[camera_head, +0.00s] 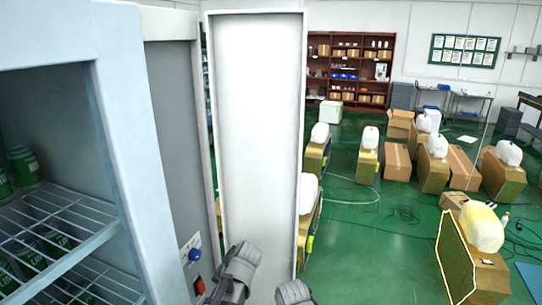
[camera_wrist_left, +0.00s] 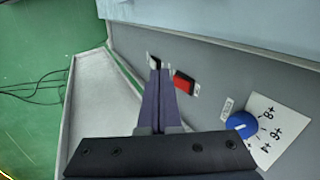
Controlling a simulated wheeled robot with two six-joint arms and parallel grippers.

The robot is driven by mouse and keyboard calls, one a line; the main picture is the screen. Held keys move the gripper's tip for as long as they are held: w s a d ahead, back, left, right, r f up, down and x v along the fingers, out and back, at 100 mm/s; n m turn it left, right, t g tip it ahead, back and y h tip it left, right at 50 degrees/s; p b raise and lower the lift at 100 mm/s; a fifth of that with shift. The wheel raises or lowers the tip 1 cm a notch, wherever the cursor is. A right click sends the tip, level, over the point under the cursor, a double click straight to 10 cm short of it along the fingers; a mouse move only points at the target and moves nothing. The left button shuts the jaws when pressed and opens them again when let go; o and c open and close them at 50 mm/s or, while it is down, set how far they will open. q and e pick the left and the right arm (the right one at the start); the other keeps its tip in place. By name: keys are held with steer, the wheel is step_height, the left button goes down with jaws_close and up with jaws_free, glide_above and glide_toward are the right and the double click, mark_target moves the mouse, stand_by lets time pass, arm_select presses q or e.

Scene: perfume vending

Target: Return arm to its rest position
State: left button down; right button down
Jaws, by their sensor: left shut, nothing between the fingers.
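My left gripper (camera_wrist_left: 160,75) is shut and empty in the left wrist view, its two dark fingers together. The fingertips point at a grey control panel (camera_wrist_left: 215,65), beside a red switch (camera_wrist_left: 184,82) and a small black-and-white switch (camera_wrist_left: 154,62). I cannot tell whether they touch. A blue knob (camera_wrist_left: 241,124) sits to the right on the panel, by a white numbered label (camera_wrist_left: 277,127). In the head view, grey arm parts of mine show at the bottom, close to the panel's red switch (camera_head: 198,285). My right gripper's fingers are not seen.
A pale blue cabinet (camera_head: 118,150) with wire shelves (camera_head: 60,262) holding green cans (camera_head: 24,165) stands at left. Its tall white door (camera_head: 258,120) is open beside my arm. Right of it, green floor (camera_head: 365,235) has boxes (camera_head: 397,162), jugs and loose cables.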

arm_select(q)
steer(key=s+f+n+h, duration=0.25)
steer(key=s+h, duration=0.35)
steer(key=s, duration=0.4)
steer(key=s+d+f+m+g+y+b, duration=0.1)
steer(key=s+d+f+m+b, duration=0.3)
steer(key=d+f+b, duration=0.7)
step_height(320, 180, down, 2)
steer(key=shift+s+d+f+g+y+b, duration=0.1)
steer(key=shift+s+d+g+y+b, duration=0.25)
steer(key=shift+s+b, duration=0.45)
steer(key=shift+w, duration=0.15)
